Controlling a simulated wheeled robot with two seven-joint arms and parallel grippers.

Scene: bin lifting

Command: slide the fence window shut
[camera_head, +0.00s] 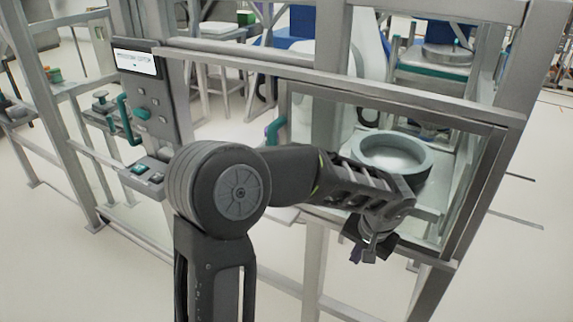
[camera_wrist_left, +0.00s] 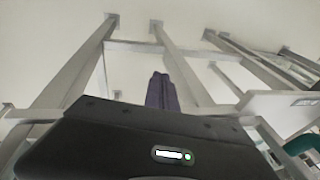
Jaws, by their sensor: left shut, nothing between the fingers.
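The fence window (camera_head: 497,165) is a clear pane in a grey metal frame on the right side of the fence. A teal handle (camera_head: 275,131) sits at its left edge. Left of the handle, the space up to the control post is without a visible pane frame. My left arm crosses in front of the window's lower left part. My left gripper (camera_head: 364,254) hangs low in front of the window's lower edge, to the right of and below the handle, apart from it. Its purple fingers (camera_wrist_left: 161,92) are together and empty in the left wrist view. My right gripper is out of view.
A control post (camera_head: 172,90) with a label, buttons and a second teal handle (camera_head: 124,119) stands at left. A top rail (camera_head: 340,82) runs along the fence. Behind the pane is a round grey ring-shaped part (camera_head: 390,140). Floor in front is clear.

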